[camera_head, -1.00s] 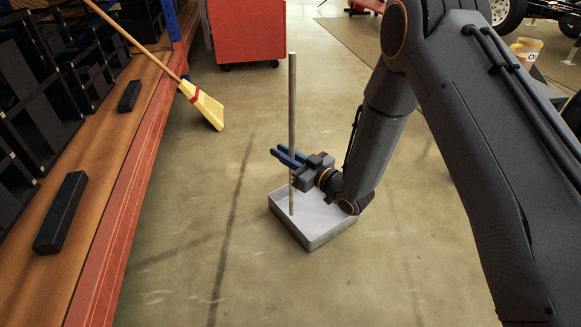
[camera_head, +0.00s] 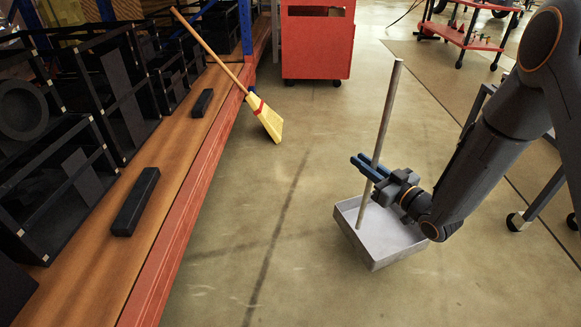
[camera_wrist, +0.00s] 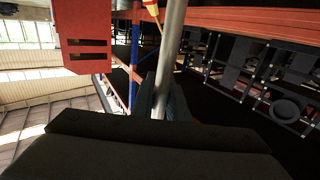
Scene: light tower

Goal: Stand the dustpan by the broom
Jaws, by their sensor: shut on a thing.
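The dustpan is a pale grey square pan (camera_head: 382,247) with a tall grey handle (camera_head: 386,125), at the right of centre in the head view. My gripper (camera_head: 371,168) is shut on the handle a little above the pan. The handle leans slightly to the right at its top. I cannot tell whether the pan touches the floor. In the wrist view the handle (camera_wrist: 170,55) runs up between the fingers. The broom (camera_head: 264,117), with yellow bristles and a wooden stick, leans against the shelf at the upper left.
A wooden shelf with a red front edge (camera_head: 183,242) runs along the left and carries black frames and dark blocks (camera_head: 136,200). A red cabinet (camera_head: 318,45) stands at the back. Open floor lies between the broom and the dustpan.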

